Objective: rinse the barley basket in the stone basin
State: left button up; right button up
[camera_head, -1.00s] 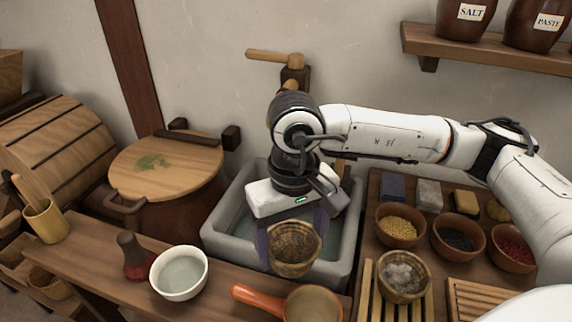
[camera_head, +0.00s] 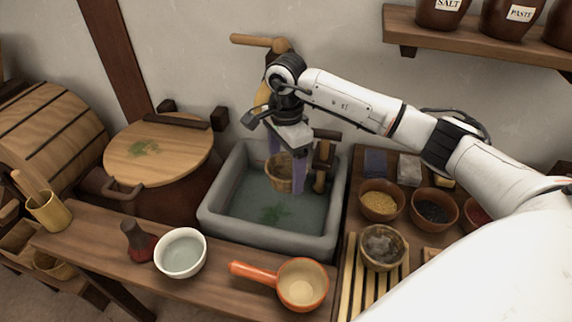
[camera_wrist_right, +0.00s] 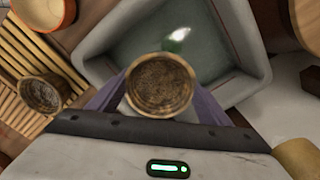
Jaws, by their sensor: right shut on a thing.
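My right gripper (camera_head: 287,168) is shut on a small round woven basket (camera_head: 278,174), its purple fingers on either side. The basket is inside the outline of the grey stone basin (camera_head: 219,220), towards its back. I cannot tell whether its bottom touches the water (camera_head: 245,205). In the right wrist view the basket (camera_wrist_right: 160,84) looks roughly level, with brown grainy stuff inside, and the basin (camera_wrist_right: 97,67) lies beyond it. My left gripper is not in view.
A wooden post (camera_head: 322,165) stands at the basin's right, close to the basket. A wooden spout (camera_head: 259,41) is on the wall behind. A white bowl (camera_head: 181,253) and orange-handled pan (camera_head: 301,284) stand in front. A similar basket (camera_head: 382,247) sits on slats right.

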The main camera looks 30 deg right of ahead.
aim_at(286, 173)
notch_tip(286, 173, down, 4)
jog(key=shift+r+b, duration=0.1)
jog(key=shift+b, duration=1)
notch_tip(286, 173, down, 9)
jog(key=b, duration=0.6)
jog(key=shift+f+b, duration=0.5)
jog(key=shift+f, duration=0.25)
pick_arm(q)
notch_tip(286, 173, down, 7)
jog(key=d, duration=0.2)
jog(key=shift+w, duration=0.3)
pick_arm(e)
jog(key=shift+f, duration=0.4)
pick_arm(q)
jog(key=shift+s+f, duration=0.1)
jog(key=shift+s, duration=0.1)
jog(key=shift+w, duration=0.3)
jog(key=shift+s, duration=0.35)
